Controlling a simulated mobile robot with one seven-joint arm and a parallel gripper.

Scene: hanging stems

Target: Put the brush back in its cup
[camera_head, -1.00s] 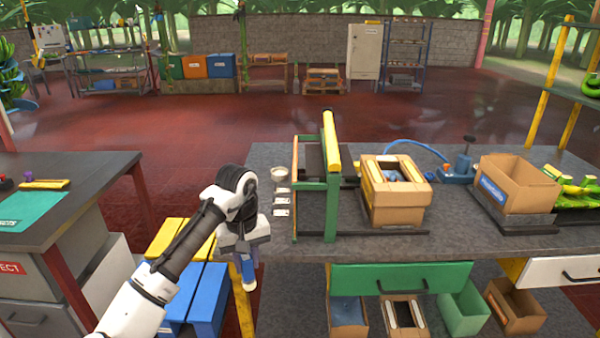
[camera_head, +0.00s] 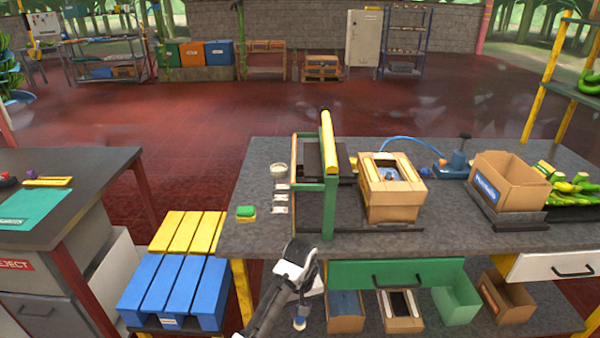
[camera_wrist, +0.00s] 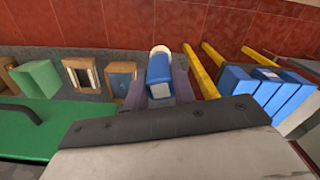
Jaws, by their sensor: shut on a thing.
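My gripper (camera_head: 300,312) is low in front of the workbench's front edge in the head view, beside the open lower shelf. In the wrist view its two fingers (camera_wrist: 160,92) are shut on the brush (camera_wrist: 159,70), a blue block with a rounded pale end pointing away from the palm. In the head view only a small blue and pale end of the brush (camera_head: 299,323) shows below the gripper. A small pale round container (camera_head: 278,171), apparently the cup, stands on the workbench near its back left. The brush is well apart from it.
The workbench (camera_head: 262,232) holds a green frame with a yellow bar (camera_head: 328,185), cardboard boxes and a green-yellow sponge (camera_head: 246,213). Several white labels lie below the pale container. The green drawer (camera_head: 395,273) is right of my gripper. Blue and yellow pallets (camera_head: 178,285) stand left.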

